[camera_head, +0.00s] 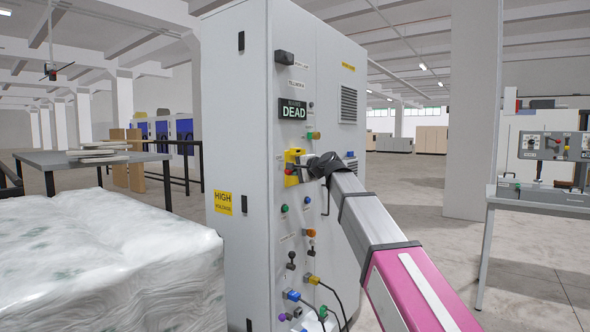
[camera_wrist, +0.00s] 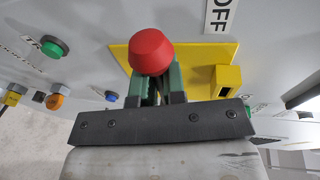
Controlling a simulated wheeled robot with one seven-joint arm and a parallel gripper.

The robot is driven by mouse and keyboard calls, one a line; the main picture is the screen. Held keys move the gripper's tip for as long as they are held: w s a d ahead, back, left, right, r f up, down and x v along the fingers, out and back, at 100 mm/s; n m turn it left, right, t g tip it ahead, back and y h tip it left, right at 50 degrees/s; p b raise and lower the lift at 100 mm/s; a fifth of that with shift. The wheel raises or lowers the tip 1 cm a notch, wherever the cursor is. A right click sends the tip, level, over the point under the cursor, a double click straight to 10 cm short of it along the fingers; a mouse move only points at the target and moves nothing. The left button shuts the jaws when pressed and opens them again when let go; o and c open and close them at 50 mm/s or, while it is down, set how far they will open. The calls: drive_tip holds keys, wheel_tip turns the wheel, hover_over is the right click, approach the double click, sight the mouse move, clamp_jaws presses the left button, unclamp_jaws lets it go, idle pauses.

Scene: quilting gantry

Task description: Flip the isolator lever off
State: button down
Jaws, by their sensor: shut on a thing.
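The isolator lever has a red knob (camera_wrist: 152,51) and sits on a yellow plate (camera_wrist: 201,57) on the cabinet front. The plate also shows in the head view (camera_head: 293,157), with the red knob at its lower left. My gripper (camera_wrist: 156,90) is at the plate, its green-edged fingers shut on the lever just behind the knob. The lever's shaft is mostly hidden by the knob and fingers. An "OFF" label (camera_wrist: 220,14) is beside the plate in the wrist view. In the head view my gripper (camera_head: 300,170) is dark and partly hidden by the wrist.
The grey cabinet (camera_head: 240,130) carries a display reading "DEAD" (camera_head: 292,109) above the plate. Several buttons, knobs and plugged cables (camera_head: 312,280) lie below. A wrapped pallet load (camera_head: 100,260) stands at left. A bench with a control box (camera_head: 553,146) stands at right.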

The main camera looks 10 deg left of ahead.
drive_tip(key=shift+s+a+f, duration=0.15)
drive_tip(key=shift+s+a, duration=0.05)
drive_tip(key=shift+s, duration=0.2)
drive_tip(key=c, duration=1.2)
unclamp_jaws()
drive_tip(key=shift+s+a, duration=0.15)
drive_tip(key=v, duration=1)
drive_tip(key=shift+s+d, duration=0.1)
drive_tip(key=shift+d, duration=0.3)
